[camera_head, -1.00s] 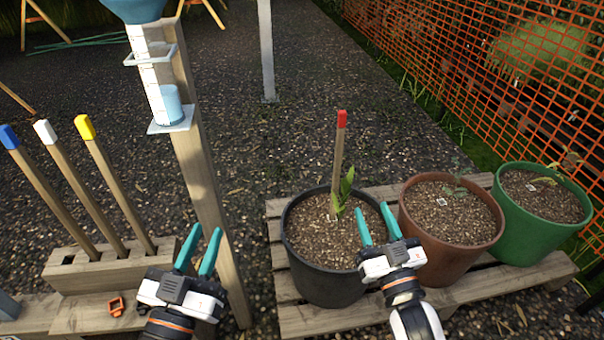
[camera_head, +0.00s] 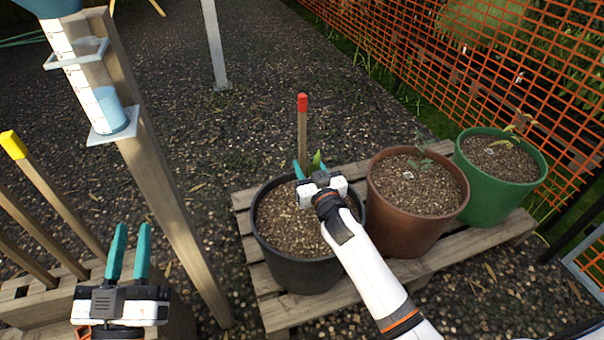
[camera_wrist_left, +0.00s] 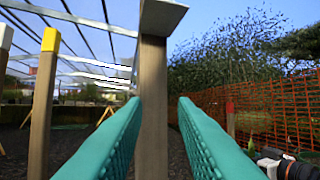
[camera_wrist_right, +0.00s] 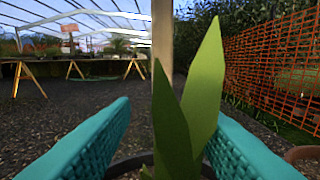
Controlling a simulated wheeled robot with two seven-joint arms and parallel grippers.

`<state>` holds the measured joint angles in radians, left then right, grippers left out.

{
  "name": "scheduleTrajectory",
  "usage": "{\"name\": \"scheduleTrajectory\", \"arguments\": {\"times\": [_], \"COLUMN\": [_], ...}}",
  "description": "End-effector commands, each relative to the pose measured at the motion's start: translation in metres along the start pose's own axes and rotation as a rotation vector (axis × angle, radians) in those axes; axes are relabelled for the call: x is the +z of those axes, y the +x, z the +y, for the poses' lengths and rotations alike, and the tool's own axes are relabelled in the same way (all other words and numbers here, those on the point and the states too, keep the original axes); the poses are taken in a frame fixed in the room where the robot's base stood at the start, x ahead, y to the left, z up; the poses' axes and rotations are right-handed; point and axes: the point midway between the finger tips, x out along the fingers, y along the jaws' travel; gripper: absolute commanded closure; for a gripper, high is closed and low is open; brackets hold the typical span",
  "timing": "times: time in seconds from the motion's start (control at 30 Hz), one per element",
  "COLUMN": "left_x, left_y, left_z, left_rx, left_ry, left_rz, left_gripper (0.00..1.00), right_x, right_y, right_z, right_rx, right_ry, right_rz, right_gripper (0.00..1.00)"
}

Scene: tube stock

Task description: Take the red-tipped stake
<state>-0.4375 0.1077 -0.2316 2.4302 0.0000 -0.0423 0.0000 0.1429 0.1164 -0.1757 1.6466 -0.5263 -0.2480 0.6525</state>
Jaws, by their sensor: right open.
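The red-tipped stake (camera_head: 302,122) stands upright in the black pot (camera_head: 297,271); its lower end is hidden behind my right gripper. Its red top also shows at the right of the left wrist view (camera_wrist_left: 229,108). My right gripper (camera_head: 309,168) is open over the pot, on the near side of the stake. Green plant leaves (camera_wrist_right: 190,105) rise between its fingers in the right wrist view. A pale upright shaft stands behind these leaves; I cannot tell whether it is the stake. My left gripper (camera_head: 129,238) is open and empty near the wooden block, pointing at the gauge post.
A brown pot (camera_head: 409,236) and a green pot (camera_head: 501,186) stand right of the black pot on a pallet (camera_head: 267,301). A wooden post (camera_head: 150,150) with a rain gauge stands between my grippers. A yellow-tipped stake (camera_head: 50,188) is at left. Orange netting (camera_head: 530,70) runs behind.

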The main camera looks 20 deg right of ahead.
Motion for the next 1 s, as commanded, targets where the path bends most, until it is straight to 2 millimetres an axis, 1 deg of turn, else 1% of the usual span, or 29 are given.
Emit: {"name": "scheduleTrajectory", "arguments": {"times": [0.07,0.17,0.3,0.43,0.6,0.8,0.83,1.0], "left_x": [0.005,0.018,0.039,0.054,0.062,0.063,0.063,0.063], "left_y": [0.000,-0.002,-0.006,-0.012,-0.015,-0.015,-0.015,-0.015], "left_z": [-0.001,-0.003,-0.006,-0.007,-0.008,-0.008,-0.008,-0.008], "left_rx": [-0.002,-0.007,-0.013,-0.017,-0.019,-0.019,-0.019,-0.019], "left_ry": [-0.002,-0.006,-0.012,-0.016,-0.019,-0.019,-0.019,-0.019], "left_rz": [-0.045,-0.139,-0.282,-0.382,-0.438,-0.440,-0.440,-0.439], "left_gripper": [0.75,0.75,0.75,0.75,0.75,0.75,0.75,0.75], "right_x": [0.000,0.001,0.001,0.002,0.002,0.003,0.003,0.003], "right_y": [0.006,0.017,0.032,0.044,0.050,0.050,0.050,0.050], "right_z": [-0.001,-0.002,-0.002,-0.002,-0.002,-0.002,-0.002,-0.002], "right_rx": [0.000,-0.001,0.000,0.000,0.000,0.000,0.000,0.000], "right_ry": [-0.002,-0.003,-0.002,-0.001,-0.001,0.000,0.000,0.000], "right_rz": [-0.001,-0.003,-0.002,-0.002,0.000,-0.001,-0.001,-0.001], "right_gripper": [0.58,0.58,0.58,0.58,0.58,0.58,0.60,0.88]}}
